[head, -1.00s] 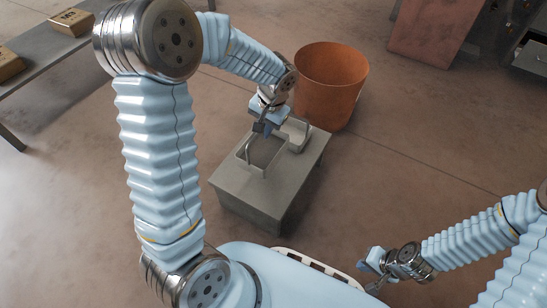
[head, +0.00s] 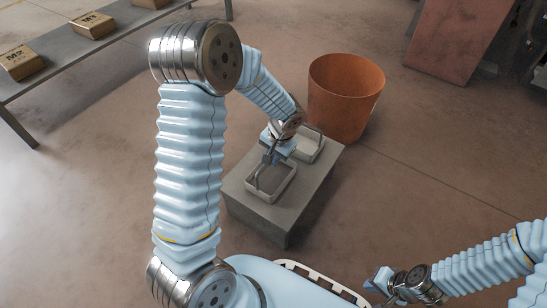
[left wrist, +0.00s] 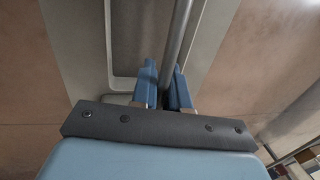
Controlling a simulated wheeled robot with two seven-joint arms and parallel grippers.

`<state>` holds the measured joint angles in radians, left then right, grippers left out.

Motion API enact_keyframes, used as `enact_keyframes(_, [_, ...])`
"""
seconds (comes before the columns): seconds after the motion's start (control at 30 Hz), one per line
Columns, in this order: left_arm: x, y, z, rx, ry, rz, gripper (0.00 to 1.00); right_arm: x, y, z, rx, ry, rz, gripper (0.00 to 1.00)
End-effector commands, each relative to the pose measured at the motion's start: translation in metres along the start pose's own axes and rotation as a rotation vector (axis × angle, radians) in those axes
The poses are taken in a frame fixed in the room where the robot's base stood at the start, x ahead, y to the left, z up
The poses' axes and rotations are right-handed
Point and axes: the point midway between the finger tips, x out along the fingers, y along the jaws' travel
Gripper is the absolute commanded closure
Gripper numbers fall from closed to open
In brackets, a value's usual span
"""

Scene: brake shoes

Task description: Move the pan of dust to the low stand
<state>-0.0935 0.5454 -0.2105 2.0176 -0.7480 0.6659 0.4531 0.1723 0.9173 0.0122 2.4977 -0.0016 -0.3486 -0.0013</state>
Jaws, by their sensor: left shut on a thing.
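The low stand (head: 290,218) is a grey block near the middle of the head view. A shallow grey rectangular pan (head: 290,190) with an upright handle is at the stand's near left part; it looks level and at the top surface. It also shows in the left wrist view (left wrist: 112,70). My left gripper (head: 268,158) is shut on the pan's handle (left wrist: 175,45), a grey bar between its blue fingers. The dust cannot be made out. My right gripper (head: 373,281) is apart from the stand at the lower right; its opening is unclear.
A second handled pan (head: 318,152) is on the far part of the stand, beside the held one. An orange-brown bin (head: 345,100) stands just behind. A grey bench (head: 60,88) with brown boxes (head: 92,25) is at upper left. Open floor lies right of the stand.

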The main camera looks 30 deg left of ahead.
Motion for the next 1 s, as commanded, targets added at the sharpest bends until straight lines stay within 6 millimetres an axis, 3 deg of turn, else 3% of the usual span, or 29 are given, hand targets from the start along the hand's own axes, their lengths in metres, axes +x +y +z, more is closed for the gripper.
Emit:
enact_keyframes(0.17, [0.003,0.001,0.000,0.000,0.000,0.000,1.00,0.004,0.001,0.000,0.000,0.001,0.000,1.00])
enact_keyframes(0.2, [0.003,0.001,0.000,0.000,0.000,0.000,0.82,0.003,0.001,0.000,0.000,0.001,0.000,1.00])
enact_keyframes(0.37, [0.002,0.001,0.000,0.000,0.000,0.000,0.60,0.002,0.001,0.000,0.000,0.001,0.000,1.00])
enact_keyframes(0.73, [-0.006,0.000,0.000,0.000,0.001,0.000,0.60,-0.003,-0.001,0.000,0.000,0.000,0.000,1.00])
enact_keyframes(1.0, [-0.066,0.000,-0.001,0.001,0.004,0.001,0.60,-0.017,-0.006,0.001,-0.001,-0.004,0.000,1.00])
